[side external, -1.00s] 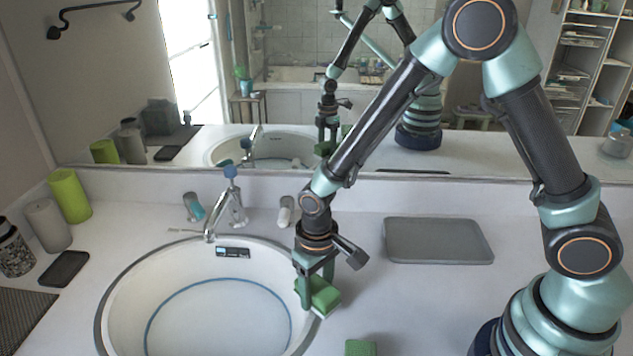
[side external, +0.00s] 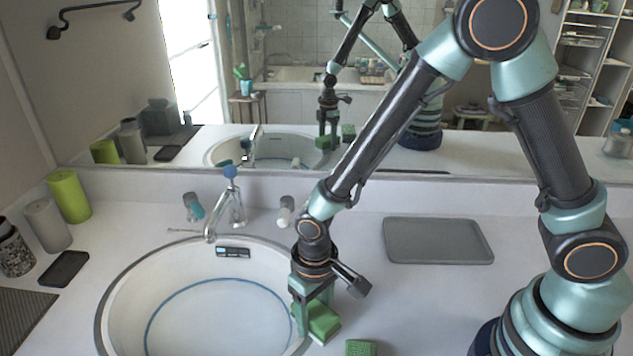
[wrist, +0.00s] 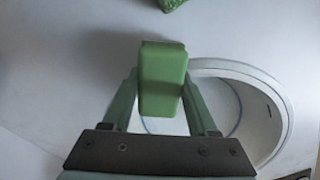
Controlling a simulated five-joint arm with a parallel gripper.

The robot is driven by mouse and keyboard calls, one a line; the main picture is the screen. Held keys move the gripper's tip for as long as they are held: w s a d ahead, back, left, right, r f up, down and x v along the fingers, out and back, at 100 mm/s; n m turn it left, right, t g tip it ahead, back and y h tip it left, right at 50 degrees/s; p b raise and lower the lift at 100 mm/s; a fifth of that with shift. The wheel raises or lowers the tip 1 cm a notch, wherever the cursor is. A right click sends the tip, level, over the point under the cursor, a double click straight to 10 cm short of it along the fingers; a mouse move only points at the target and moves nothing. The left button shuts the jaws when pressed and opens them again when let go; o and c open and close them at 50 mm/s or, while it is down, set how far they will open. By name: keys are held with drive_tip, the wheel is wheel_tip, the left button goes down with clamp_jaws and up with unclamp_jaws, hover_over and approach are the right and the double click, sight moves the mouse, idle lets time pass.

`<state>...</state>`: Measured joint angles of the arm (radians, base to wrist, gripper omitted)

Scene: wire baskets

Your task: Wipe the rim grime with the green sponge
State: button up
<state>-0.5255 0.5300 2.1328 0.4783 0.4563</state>
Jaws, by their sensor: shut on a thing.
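My gripper (side external: 312,298) is shut on the green sponge (side external: 323,322) at the right rim of the sink (side external: 104,318). In the wrist view the sponge (wrist: 163,78) sits between the two fingers (wrist: 160,100), with the sink's rim (wrist: 283,110) to its right. The sponge is low over the rim and the counter beside it; I cannot tell whether it touches. I cannot make out any grime on the visible rim; the part under the sponge is hidden.
A second green block (side external: 360,348) lies on the counter at the bottom edge. A grey tray (side external: 438,241) lies at the back right. The faucet (side external: 233,205) stands behind the sink. A green cylinder (side external: 70,196) and other containers stand at the left. Counter between sponge and tray is clear.

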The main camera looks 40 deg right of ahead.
drive_tip(key=shift+a, duration=0.1)
idle(0.4)
drive_tip(key=shift+w+a+r, duration=0.1)
drive_tip(key=shift+w+a, duration=0.75)
drive_tip(key=shift+w, duration=0.1)
drive_tip(key=shift+w+d, duration=1.9)
drive_tip(key=shift+d, duration=0.05)
drive_tip(key=shift+w+d, duration=1.9)
